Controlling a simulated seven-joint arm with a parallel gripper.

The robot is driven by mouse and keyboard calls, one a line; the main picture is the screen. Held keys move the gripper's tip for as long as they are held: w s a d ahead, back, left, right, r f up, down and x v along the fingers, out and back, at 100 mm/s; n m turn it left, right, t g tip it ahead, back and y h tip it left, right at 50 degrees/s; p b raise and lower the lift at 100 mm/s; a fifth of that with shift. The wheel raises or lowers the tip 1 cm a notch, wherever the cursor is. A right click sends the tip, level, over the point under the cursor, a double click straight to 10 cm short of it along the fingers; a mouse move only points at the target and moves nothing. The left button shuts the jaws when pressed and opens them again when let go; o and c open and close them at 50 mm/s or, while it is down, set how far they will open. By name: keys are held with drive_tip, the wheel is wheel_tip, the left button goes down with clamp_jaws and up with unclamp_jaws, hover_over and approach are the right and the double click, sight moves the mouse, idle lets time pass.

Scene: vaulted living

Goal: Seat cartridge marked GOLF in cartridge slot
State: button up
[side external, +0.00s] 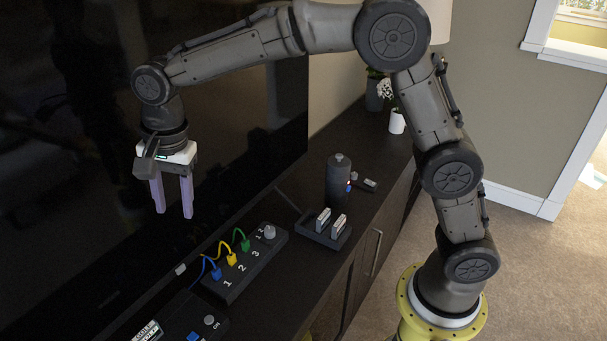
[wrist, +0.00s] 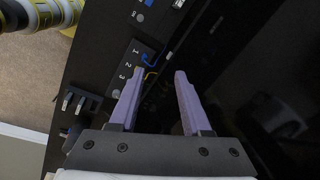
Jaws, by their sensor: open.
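My gripper (side external: 174,214) is open and empty, its two purple fingers pointing down above the dark cabinet top; the fingers also show in the wrist view (wrist: 159,70). A white-labelled cartridge (side external: 147,331) is at the bottom left edge of the side view, partly cut off; its small lettering looks like GOLF. It is by a dark box (side external: 209,332) with a blue patch and a grey knob. Two other pale-labelled cartridges (side external: 323,219) (side external: 339,224) stand in a dark rack (side external: 313,236); I cannot read their labels. I cannot make out the cartridge slot clearly.
A panel numbered 1, 2, 3 (side external: 242,284) with blue, yellow and green cables lies below my gripper. A dark cylinder (side external: 339,182) and a small device (side external: 370,185) stand behind the rack. A large black screen (side external: 75,130) rises along the back. A potted plant (side external: 396,121) is farther off.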

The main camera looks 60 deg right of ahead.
drive_tip(key=s+d+r+n+t, duration=0.1)
drive_tip(key=s+d+r+n, duration=0.3)
drive_tip(key=s+d+r, duration=0.35)
drive_tip(key=s+d+f+n+t, duration=0.1)
drive_tip(key=s+d+n, duration=0.1)
drive_tip(key=s+d, duration=0.2)
drive_tip(key=s+d+f+n+t, duration=0.1)
drive_tip(key=s+d+f+n, duration=0.1)
drive_tip(key=s, duration=0.8)
drive_tip(key=s+d+f+n+t, duration=0.1)
drive_tip(key=s+d+n, duration=0.3)
drive_tip(key=s+d, duration=0.2)
drive_tip(key=shift+s+d+f+h, duration=0.25)
drive_tip(key=shift+s+d+h, duration=0.15)
drive_tip(key=shift+s, duration=0.15)
